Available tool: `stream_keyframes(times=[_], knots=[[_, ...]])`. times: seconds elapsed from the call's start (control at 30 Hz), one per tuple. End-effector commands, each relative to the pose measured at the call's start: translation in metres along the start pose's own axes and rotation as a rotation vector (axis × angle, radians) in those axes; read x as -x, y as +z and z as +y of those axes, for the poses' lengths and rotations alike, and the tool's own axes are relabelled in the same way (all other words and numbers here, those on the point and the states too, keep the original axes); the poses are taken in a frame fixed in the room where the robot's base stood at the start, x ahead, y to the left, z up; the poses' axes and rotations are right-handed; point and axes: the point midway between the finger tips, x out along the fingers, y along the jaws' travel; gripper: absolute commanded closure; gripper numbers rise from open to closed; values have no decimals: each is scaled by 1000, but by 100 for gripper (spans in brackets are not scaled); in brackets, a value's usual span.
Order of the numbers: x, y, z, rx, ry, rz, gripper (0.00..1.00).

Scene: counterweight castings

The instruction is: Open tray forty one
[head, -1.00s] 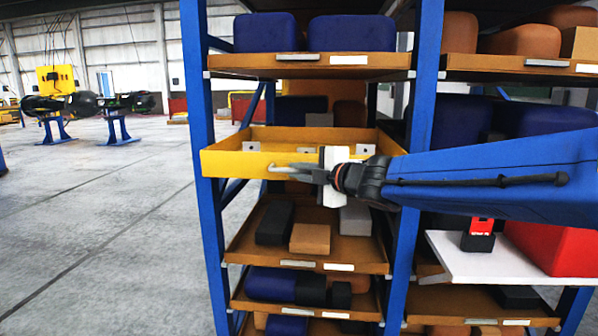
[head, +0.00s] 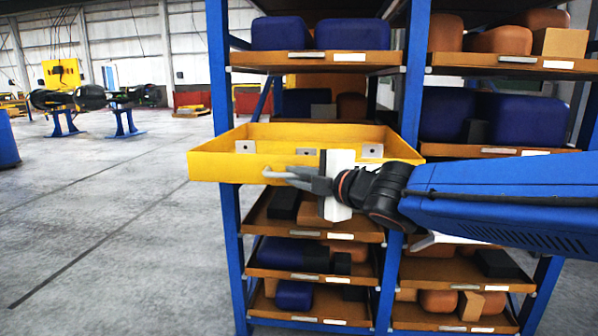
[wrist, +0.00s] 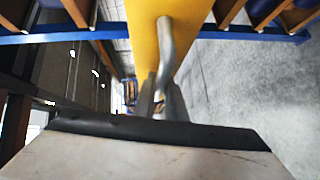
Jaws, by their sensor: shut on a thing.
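The yellow tray (head: 225,165) sticks out of the blue rack at mid height in the head view, well forward of the rack's front posts. Small metal plates show inside it. No number can be read on it. My gripper (head: 290,176) is at the tray's front face, shut on the tray's grey bar handle (head: 277,173). In the wrist view the handle (wrist: 165,45) runs down the yellow front (wrist: 143,45) to between my gripper's fingers (wrist: 159,103). The far part of the fingers' grip is partly hidden.
The blue rack (head: 222,100) holds brown shelves with blue, orange and dark blocks, such as a blue block (head: 353,33) above the tray. Open grey floor (head: 100,220) lies to the left. A blue barrel (head: 7,140) stands at the far left edge.

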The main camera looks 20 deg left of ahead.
Motion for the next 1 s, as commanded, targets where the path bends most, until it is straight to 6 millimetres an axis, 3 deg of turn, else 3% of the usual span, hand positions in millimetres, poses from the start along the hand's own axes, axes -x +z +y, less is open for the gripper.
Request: stream_keyframes(times=[0.2, 0.67, 0.7, 0.77, 1.0], knots=[[12, -12, -4, 0, -2, -1, 100], [15, -14, -5, 0, -2, -2, 100], [15, -14, -5, 0, -2, -2, 82], [15, -14, -5, 0, -2, -2, 71], [15, -14, -4, 0, -1, -1, 71]])
